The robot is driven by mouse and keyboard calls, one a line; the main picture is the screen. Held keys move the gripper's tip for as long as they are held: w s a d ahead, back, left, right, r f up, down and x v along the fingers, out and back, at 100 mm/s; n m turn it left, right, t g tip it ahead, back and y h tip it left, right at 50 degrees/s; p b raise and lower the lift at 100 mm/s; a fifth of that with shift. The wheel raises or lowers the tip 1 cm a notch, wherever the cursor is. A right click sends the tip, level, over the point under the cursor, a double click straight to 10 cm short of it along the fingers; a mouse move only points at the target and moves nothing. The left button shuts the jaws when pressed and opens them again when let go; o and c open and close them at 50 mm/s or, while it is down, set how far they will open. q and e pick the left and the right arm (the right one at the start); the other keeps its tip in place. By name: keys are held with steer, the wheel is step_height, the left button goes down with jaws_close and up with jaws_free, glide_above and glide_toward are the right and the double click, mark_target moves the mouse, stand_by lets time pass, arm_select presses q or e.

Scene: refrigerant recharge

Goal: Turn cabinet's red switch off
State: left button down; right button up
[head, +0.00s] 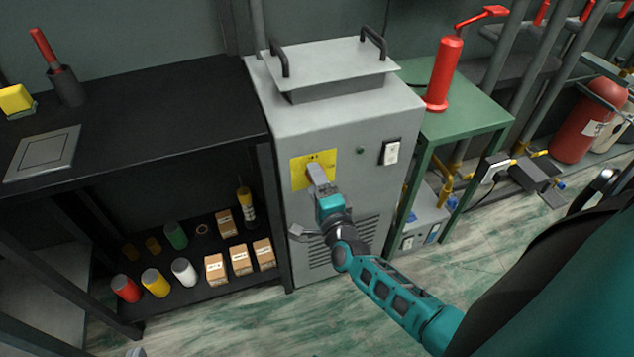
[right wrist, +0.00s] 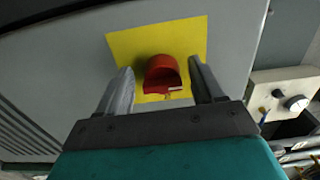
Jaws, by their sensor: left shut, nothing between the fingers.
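The grey cabinet (head: 345,125) stands in the middle of the head view. A yellow plate (head: 299,172) is on its front. The red switch (right wrist: 162,76) sits on the yellow plate in the right wrist view; in the head view my right gripper hides it. My right gripper (head: 318,172) is at the plate. In the right wrist view its open fingers (right wrist: 163,90) stand on either side of the red switch, with a gap showing on each side. A small grey tip of my left gripper (head: 136,352) shows at the bottom edge, shut and well away from the cabinet.
A black shelf (head: 150,85) with several cans and boxes stands left of the cabinet. A green table (head: 470,105) with a red pump (head: 443,75) is close on the right. A white switch box (head: 391,151) is on the cabinet front.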

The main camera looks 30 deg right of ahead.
steer(key=shift+d, duration=0.15)
arm_select(q)
steer(key=shift+d+r+p, duration=0.1)
steer(key=shift+r+p, duration=0.75)
arm_select(e)
steer(key=v, duration=1.3)
steer(key=shift+r, duration=0.1)
arm_select(q)
steer(key=shift+y, duration=0.5)
steer(key=a+r+p, duration=0.1)
steer(key=p, duration=0.2)
steer(key=s+a+r+p, duration=0.1)
steer(key=r+p, duration=0.1)
steer(key=p, duration=0.1)
steer(key=a+r+p, duration=0.1)
steer(key=p, duration=0.2)
steer(key=shift+s+r, duration=0.25)
steer(key=shift+r, duration=0.15)
arm_select(e)
steer(key=s+a+r+n+g+y, duration=0.2)
steer(key=a+r+n+g+y, duration=0.1)
steer(key=n, duration=0.8)
steer(key=s+a+r+n+g+y, duration=0.3)
steer(key=a+n, duration=0.3)
steer(key=n, duration=0.6)
steer(key=shift+r+g, duration=0.4)
steer(key=shift+r, duration=0.2)
arm_select(q)
steer(key=shift+s+d, duration=0.1)
